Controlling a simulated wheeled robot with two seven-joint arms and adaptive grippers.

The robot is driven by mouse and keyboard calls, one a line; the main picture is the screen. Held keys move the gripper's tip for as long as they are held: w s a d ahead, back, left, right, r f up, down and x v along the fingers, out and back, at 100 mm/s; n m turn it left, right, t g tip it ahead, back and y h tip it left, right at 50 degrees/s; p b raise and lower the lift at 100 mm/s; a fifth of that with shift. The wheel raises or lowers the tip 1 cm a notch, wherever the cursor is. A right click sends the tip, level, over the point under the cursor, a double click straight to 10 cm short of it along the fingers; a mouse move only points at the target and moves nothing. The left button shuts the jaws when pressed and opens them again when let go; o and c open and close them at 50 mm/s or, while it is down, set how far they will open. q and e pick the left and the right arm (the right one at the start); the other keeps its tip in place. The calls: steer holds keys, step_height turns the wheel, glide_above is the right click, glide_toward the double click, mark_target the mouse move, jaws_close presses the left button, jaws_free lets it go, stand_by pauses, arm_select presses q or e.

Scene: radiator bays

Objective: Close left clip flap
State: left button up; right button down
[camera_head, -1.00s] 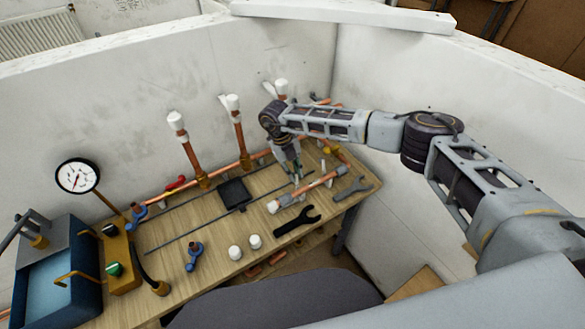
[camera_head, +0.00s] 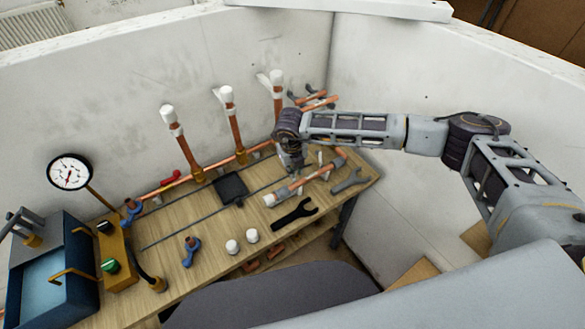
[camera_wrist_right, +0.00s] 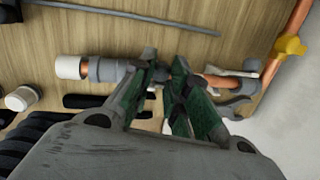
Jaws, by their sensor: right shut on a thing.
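A short copper pipe (camera_head: 322,172) with a white end cap (camera_head: 269,200) lies across the right part of the bench. It also shows in the wrist view, with its white cap (camera_wrist_right: 68,67) at the left. Grey clip parts sit along it, and an upright pale flap (camera_head: 320,158) stands near its right part. My right gripper (camera_head: 296,176) is down at the pipe's middle. In the wrist view its green fingers (camera_wrist_right: 168,75) are shut at the left clip, apparently on the left clip flap, which they mostly hide. My left gripper is out of view.
A black wrench (camera_head: 295,216) and a grey wrench (camera_head: 350,181) lie beside the pipe. Upright copper pipes with white tops, one of them here (camera_head: 232,125), stand along the back wall. Two white caps (camera_head: 232,247) sit near the front edge. A pressure gauge (camera_head: 69,172) is at left.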

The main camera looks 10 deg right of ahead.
steer(key=shift+s+d+t+b, duration=0.1)
steer(key=shift+s+t+b, duration=0.1)
steer(key=shift+t+b, duration=0.2)
stand_by(0.3)
steer(key=c, duration=1.3)
jaws_free()
steer(key=shift+c, duration=0.2)
steer(key=shift+s, duration=0.1)
steer(key=d+v, duration=0.1)
steer(key=v, duration=1.1)
steer(key=shift+a, duration=0.4)
